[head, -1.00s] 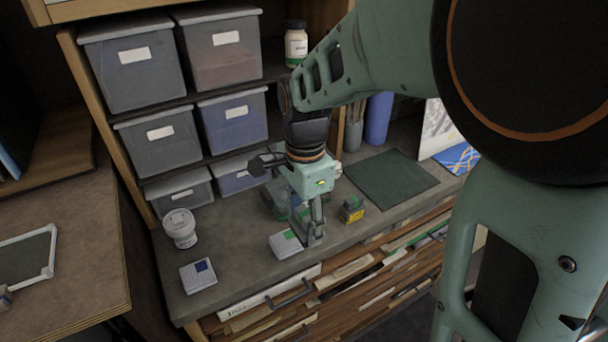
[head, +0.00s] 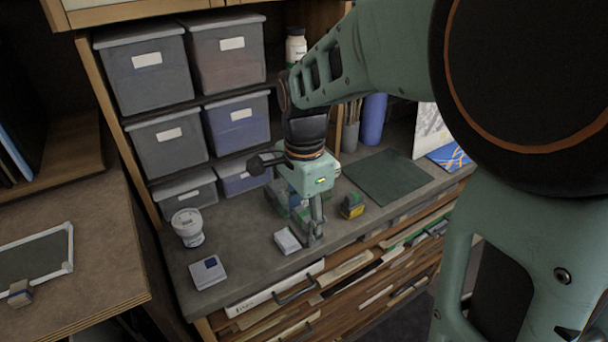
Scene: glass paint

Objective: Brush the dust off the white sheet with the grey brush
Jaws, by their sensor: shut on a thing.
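My gripper (head: 314,236) points down at the front edge of the grey workbench (head: 240,262). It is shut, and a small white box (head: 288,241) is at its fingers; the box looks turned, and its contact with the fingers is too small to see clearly. I cannot clearly pick out the grey brush; upright handles (head: 354,112) stand in a grey pot at the back of the bench. No plain white sheet is certain: a white-rimmed dark panel (head: 68,262) lies on the left table, and a white printed sheet (head: 427,128) leans at the back right.
A white box with a blue square (head: 208,272) and a white tub (head: 188,228) stand left on the bench. A yellow-green block (head: 352,205) and a dark green mat (head: 388,176) lie right. A small block (head: 20,293) sits by the panel. Grey bins (head: 148,75) fill the shelves.

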